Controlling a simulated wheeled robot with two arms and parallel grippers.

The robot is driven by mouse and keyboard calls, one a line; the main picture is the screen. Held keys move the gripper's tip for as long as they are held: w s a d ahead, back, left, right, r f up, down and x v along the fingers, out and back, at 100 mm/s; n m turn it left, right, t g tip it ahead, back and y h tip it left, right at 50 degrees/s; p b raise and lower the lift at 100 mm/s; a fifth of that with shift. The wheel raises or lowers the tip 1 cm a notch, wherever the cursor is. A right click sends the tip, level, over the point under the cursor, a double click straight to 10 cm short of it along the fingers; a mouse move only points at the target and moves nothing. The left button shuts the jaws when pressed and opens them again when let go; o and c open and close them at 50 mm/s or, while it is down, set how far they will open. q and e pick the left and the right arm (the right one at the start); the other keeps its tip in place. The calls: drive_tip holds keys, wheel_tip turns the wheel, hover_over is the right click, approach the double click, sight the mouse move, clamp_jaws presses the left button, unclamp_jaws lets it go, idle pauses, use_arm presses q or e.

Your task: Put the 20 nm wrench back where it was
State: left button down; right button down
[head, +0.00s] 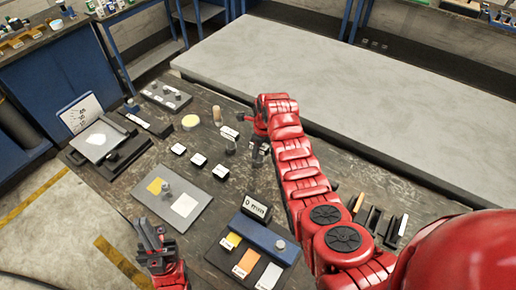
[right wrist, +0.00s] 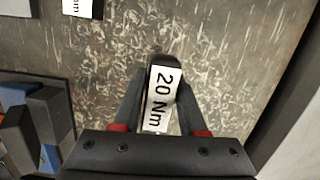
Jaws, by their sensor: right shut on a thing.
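The 20 Nm wrench (right wrist: 160,95) has a white label and a dark rounded end. In the right wrist view it is between the fingers of my right gripper (right wrist: 160,125), which is shut on it. In the head view the right gripper (head: 255,150) is over the far part of the dark table, and the white-labelled end of the wrench (head: 230,133) shows beside it; the arm hides part of the gripper. A dark slotted rack (head: 375,218) stands at the right, partly hidden by my right arm. My left gripper (head: 152,238) is open and empty at the near edge.
A grey plate (head: 172,206) and a blue base with a 0 mm display (head: 257,207) are nearer. A wooden-topped peg (head: 217,113) stands behind. A clear grey bench (head: 330,80) lies beyond.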

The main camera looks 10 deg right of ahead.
drive_tip(key=shift+f, duration=0.3)
drive_tip(key=shift+c, duration=2.3)
unclamp_jaws()
drive_tip(key=shift+f, duration=0.1)
